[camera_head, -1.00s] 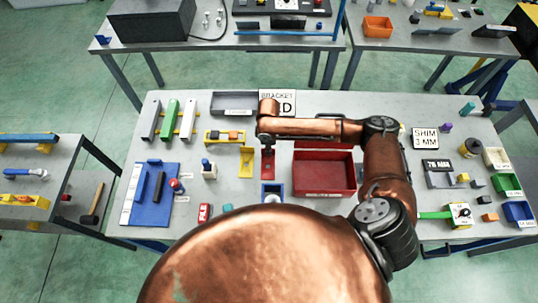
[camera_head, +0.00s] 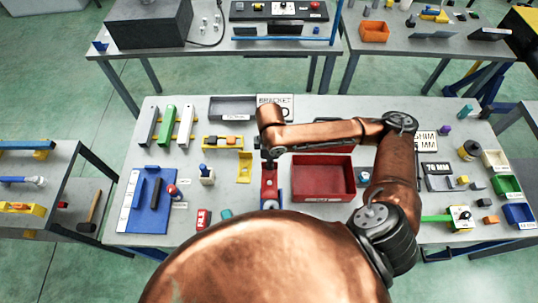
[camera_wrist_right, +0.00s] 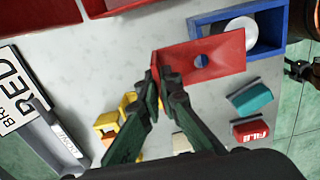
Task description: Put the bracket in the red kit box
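The red bracket (camera_head: 269,180), a plate with a hole, hangs under my right gripper (camera_head: 268,158) in the head view, in front of part of a blue box. In the right wrist view, my right gripper's fingers (camera_wrist_right: 164,82) are closed on the upright flange of the bracket (camera_wrist_right: 215,58). The bracket's plate overlaps the blue box's edge there and seems raised off the table. The red kit box (camera_head: 322,195) stands just right of the bracket, open and empty where I see inside; its edge shows in the wrist view (camera_wrist_right: 95,8). My left gripper is not in view.
The blue box (camera_wrist_right: 198,28) holds a white round part. A yellow bracket (camera_head: 244,168) stands left of my right gripper. A teal block (camera_wrist_right: 250,97) and a red labelled block (camera_wrist_right: 252,131) lie nearby. A sign (camera_head: 275,101) reads BRACKET, with RED visible in the wrist view.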

